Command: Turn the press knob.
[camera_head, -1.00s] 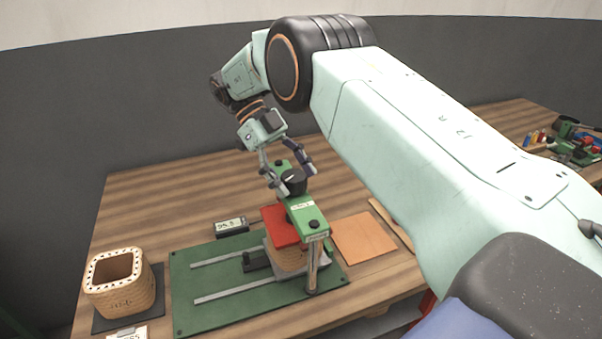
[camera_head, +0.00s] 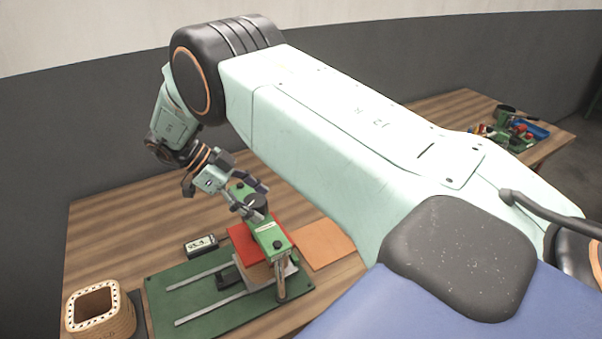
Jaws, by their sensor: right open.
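The press has a green top beam (camera_head: 268,236) with a black knob (camera_head: 256,202) standing on it. A red plate (camera_head: 243,245) sits under the beam, on top of a tan coil block (camera_head: 258,274). The press stands on a green base plate (camera_head: 205,318) with two pale rails. My right gripper (camera_head: 252,199) is at the knob, its fingers spread on either side of it. Whether the fingers touch the knob cannot be told. My left gripper is not in view.
A small display box (camera_head: 201,246) stands behind the base plate. An orange-brown sheet (camera_head: 322,245) lies right of the press. A second table (camera_head: 455,108) with green tools and a blue tray (camera_head: 532,128) is at the back right.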

